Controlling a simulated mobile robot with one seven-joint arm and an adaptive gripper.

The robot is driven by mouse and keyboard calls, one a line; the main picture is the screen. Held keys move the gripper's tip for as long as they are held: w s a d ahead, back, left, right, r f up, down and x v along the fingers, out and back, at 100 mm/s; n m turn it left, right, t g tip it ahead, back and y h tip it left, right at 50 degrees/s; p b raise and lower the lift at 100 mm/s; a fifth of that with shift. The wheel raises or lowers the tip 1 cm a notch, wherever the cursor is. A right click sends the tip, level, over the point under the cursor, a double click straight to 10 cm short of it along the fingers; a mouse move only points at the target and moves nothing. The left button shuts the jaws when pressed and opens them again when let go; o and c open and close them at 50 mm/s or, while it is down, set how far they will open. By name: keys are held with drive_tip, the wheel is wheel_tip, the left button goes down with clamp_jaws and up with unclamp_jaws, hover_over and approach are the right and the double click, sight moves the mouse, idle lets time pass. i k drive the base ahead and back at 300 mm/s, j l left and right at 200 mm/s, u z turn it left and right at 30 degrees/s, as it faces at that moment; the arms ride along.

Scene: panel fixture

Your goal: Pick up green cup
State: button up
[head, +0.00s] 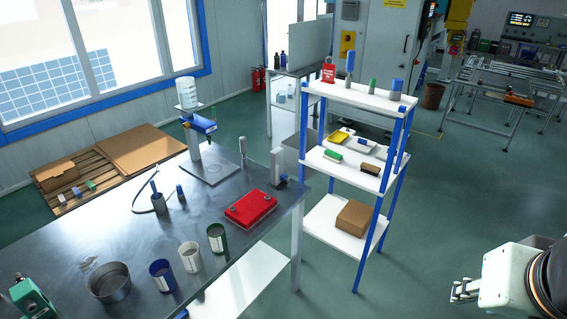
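The green cup (217,238) is dark green with a pale label on its side. It stands upright on the metal table (120,231), at the right end of a row of three cups near the table's front edge. A white cup (190,258) and a blue cup (162,276) stand to its left. My gripper (458,292) is at the lower right, far from the table and apart from the cup. It is small in view, and I cannot tell how far its fingers are parted. I see nothing held in it.
A red case (251,209) lies behind and right of the green cup. A round metal bowl (109,283) is at the front left. A blue-and-white shelf rack (344,158) stands right of the table. Open green floor (420,215) lies between the rack and my gripper.

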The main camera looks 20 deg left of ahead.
sight(216, 234)
drive_tip(key=l+u, duration=0.2)
drive_tip(key=u, duration=1.85)
